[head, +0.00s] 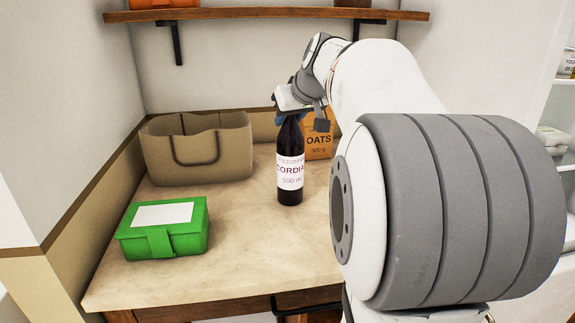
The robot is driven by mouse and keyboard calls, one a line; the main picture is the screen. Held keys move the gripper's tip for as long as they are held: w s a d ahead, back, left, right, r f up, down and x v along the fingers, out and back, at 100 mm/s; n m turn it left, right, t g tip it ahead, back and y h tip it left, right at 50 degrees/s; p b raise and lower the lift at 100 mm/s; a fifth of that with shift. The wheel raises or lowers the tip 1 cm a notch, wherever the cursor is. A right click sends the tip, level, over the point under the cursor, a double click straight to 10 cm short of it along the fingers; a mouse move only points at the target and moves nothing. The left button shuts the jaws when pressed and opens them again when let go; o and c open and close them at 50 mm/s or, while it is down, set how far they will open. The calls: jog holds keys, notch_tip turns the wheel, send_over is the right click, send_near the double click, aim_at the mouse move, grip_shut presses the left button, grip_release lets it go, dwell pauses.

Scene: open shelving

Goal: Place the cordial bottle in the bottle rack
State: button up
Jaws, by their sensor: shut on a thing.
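The cordial bottle (290,178) is dark with a white label reading "CORDIAL 500 ml". It is upright over the counter, in the middle of the head view. My gripper (289,118) is at the bottle's neck from above and is shut on it. The fingertips are partly hidden by the gripper body. I cannot tell whether the bottle's base touches the counter. No bottle rack can be made out in this view.
A green box (165,228) with a white label sits at the front left of the counter (245,240). A brown tote bag (197,150) stands behind it. An oats packet (320,141) stands behind the bottle. A wooden shelf (265,15) is above. My arm hides the right side.

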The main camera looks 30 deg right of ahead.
jog(key=shift+f, duration=0.1)
grip_shut()
dwell(0.7)
